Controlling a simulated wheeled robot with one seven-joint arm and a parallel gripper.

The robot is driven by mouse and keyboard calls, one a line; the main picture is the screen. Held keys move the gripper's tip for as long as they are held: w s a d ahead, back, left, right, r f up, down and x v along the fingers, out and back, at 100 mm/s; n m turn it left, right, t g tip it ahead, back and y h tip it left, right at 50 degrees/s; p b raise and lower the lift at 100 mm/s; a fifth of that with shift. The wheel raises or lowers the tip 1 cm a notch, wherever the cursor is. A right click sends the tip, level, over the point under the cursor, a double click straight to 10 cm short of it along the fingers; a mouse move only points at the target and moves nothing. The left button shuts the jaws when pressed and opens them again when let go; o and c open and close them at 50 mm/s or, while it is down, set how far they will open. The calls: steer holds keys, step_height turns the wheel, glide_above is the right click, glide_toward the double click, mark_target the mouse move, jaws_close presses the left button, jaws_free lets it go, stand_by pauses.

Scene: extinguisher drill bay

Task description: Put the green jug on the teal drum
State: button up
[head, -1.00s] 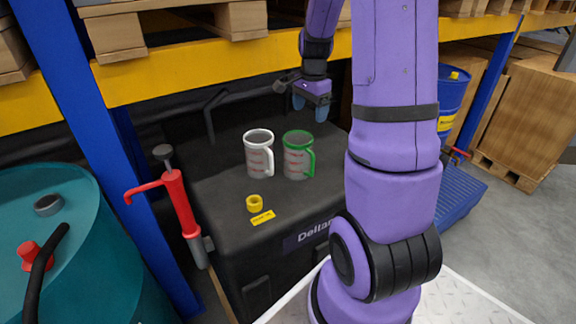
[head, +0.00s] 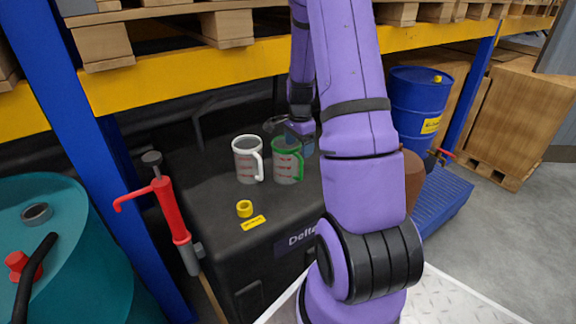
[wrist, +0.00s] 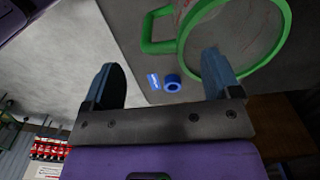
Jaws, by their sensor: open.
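The green jug (head: 285,170), clear with red markings and a green rim and handle, stands upright on the black tank (head: 215,215). My gripper (head: 294,142) is open and empty, at the jug's top on its far side in the head view, partly covering its rim. In the wrist view the jug's green rim (wrist: 286,42) and handle show beyond my open fingers (wrist: 165,80). The rim lies beside and partly behind one finger; I cannot tell whether they touch. The teal drum (head: 95,265) stands at the left, its top partly in view.
A white-handled jug (head: 246,160) stands close left of the green one. A yellow ring (head: 244,209) and label lie in front. A red hand pump (head: 168,208) and blue rack post (head: 95,130) stand between tank and drum. The drum top carries a red cap and black hose (head: 40,260).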

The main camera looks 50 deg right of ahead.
mark_target(298, 154)
steer(key=shift+w+f, duration=0.1)
steer(key=shift+f, duration=1.55)
steer(key=c, duration=1.4)
steer(key=shift+r, duration=0.15)
